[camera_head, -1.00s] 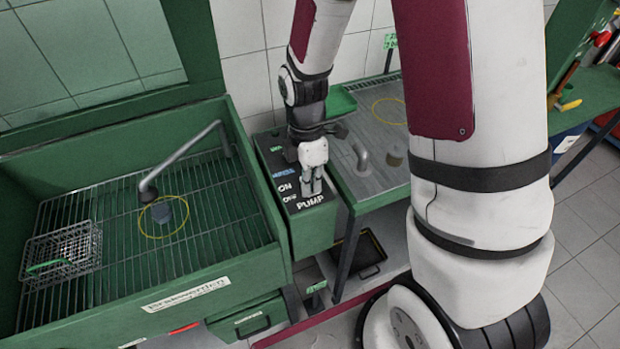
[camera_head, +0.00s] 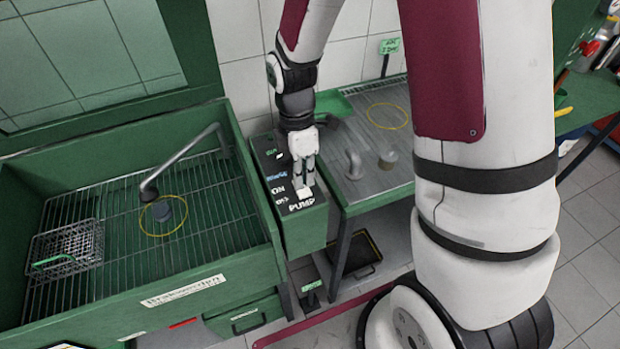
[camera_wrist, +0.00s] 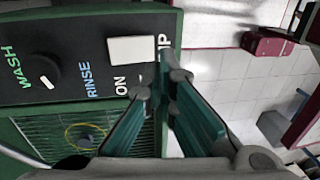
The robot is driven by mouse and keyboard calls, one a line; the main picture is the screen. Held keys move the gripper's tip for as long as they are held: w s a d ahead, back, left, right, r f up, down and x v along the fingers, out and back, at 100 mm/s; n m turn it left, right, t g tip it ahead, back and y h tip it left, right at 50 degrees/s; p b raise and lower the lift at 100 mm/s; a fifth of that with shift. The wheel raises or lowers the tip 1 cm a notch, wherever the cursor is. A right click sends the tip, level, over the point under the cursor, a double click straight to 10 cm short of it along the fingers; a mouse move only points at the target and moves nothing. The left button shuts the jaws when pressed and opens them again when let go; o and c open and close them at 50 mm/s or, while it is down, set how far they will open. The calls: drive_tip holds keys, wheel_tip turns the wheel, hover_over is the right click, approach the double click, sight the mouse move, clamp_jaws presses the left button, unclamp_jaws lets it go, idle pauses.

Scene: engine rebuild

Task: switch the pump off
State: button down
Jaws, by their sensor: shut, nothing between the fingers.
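The black control panel (camera_head: 268,164) tops a green box beside the wash basin. It carries the words ON and PUMP, and a white rectangular pump switch (camera_head: 305,192) sits between them. The switch also shows large in the wrist view (camera_wrist: 131,50), beside the words ON and PUMP. My gripper (camera_head: 304,182) is over the panel, pointing down, shut and empty. In the wrist view its fingertips (camera_wrist: 168,68) are together just beside the switch and cover part of the lettering. I cannot tell whether they touch the panel, or which way the switch is tilted.
The green wash basin (camera_head: 205,284) with a wire grate and a bent spout (camera_head: 185,158) lies left of the panel. A small wire basket (camera_head: 65,248) stands in it. A WASH knob (camera_wrist: 47,82) is on the panel.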

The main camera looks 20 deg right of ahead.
drive_tip(key=s+d+r+m+t, duration=0.1)
drive_tip(key=s+r+m+t, duration=0.2)
drive_tip(key=r, duration=0.6)
drive_tip(key=s+r+m, duration=0.2)
drive_tip(key=r+m, duration=0.2)
drive_tip(key=r, duration=0.6)
drive_tip(key=s+d+r+m+t, duration=0.1)
drive_tip(key=s+r+m+t, duration=0.3)
drive_tip(key=s+r+m, duration=0.3)
drive_tip(key=s+m, duration=0.2)
drive_tip(key=m, duration=0.2)
drive_tip(key=shift+d+r, duration=0.15)
drive_tip(key=shift+d, duration=0.15)
